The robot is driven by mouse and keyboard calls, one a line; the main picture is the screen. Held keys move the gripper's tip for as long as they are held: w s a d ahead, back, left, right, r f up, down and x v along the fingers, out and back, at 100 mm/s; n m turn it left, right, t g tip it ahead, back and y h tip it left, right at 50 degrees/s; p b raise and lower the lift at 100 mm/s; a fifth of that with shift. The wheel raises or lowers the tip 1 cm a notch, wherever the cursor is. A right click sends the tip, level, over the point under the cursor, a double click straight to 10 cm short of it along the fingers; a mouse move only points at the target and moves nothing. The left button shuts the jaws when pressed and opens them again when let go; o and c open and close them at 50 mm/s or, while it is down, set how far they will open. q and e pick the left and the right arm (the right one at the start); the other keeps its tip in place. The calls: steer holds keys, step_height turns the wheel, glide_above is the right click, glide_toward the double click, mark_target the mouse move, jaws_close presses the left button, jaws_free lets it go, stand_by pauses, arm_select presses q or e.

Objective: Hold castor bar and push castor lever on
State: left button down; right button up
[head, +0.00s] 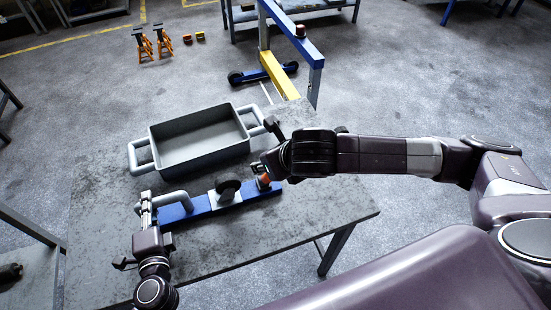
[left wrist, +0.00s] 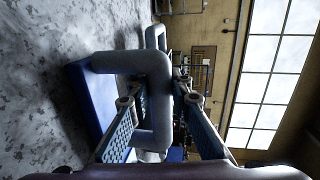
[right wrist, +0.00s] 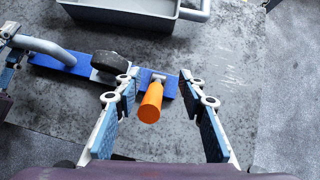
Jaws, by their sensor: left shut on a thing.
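The blue castor bar (head: 200,206) lies on the table, with a grey looped handle at its left end and a dark castor wheel (head: 228,187) near its middle. It also shows in the right wrist view (right wrist: 52,62). My left gripper (head: 147,207) is shut on the handle (left wrist: 150,62), one finger on each side of the grey tube. The orange castor lever (right wrist: 150,102) stands up toward the camera near the bar's right end. My right gripper (right wrist: 160,88) is open, its fingers on either side of the lever and apart from it. In the head view the hand partly hides the lever.
A grey tray (head: 197,138) with two handles stands on the table (head: 330,212) just behind the bar. A blue and yellow frame (head: 290,40) stands beyond the table's far edge. The table's front and right parts are clear.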

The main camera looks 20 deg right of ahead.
arm_select(q)
steer(key=shift+f, duration=0.1)
arm_select(e)
steer(key=v, duration=0.7)
steer(key=shift+s, duration=0.1)
arm_select(q)
steer(key=c, duration=1.7)
jaws_free()
